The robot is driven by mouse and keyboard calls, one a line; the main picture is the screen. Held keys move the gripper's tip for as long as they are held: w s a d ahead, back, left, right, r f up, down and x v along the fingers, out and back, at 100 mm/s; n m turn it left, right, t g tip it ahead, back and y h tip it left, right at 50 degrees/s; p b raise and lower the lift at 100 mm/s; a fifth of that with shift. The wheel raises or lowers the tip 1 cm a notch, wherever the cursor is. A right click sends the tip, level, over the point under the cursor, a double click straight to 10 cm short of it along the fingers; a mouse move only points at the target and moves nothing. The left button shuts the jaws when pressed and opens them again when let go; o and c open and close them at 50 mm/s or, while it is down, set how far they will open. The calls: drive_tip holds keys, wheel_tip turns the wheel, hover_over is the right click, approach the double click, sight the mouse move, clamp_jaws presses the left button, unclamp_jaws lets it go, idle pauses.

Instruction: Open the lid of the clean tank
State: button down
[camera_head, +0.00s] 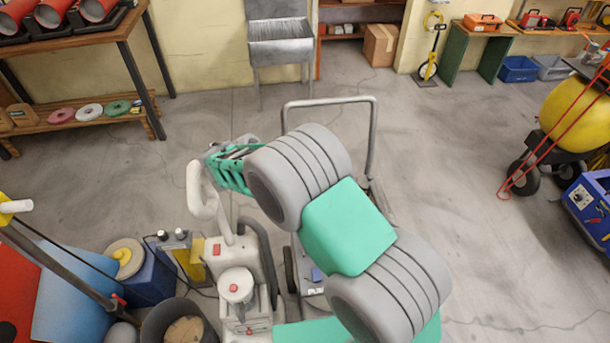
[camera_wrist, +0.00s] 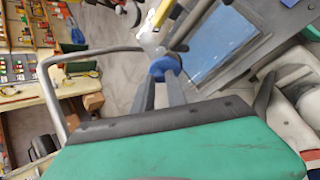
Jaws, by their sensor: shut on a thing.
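My gripper (camera_wrist: 166,76) shows in the wrist view, with its two grey fingers closed on a small blue knob (camera_wrist: 165,64). A grey-framed panel with a blue face (camera_wrist: 222,48) lies just right of the knob and looks tilted. I cannot tell whether it is the clean tank's lid or whether the knob is joined to it. In the head view, the teal end of my arm (camera_head: 230,168) is above a cream machine (camera_head: 236,270) with a round, red-centred cap. My arm hides the fingertips and the knob there.
A trolley with a tall grey loop handle (camera_head: 372,130) stands behind my arm. A yellow wheeled machine (camera_head: 575,115) is at the right. The floor between is clear.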

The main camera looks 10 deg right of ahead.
drive_tip(key=c, duration=1.6)
unclamp_jaws()
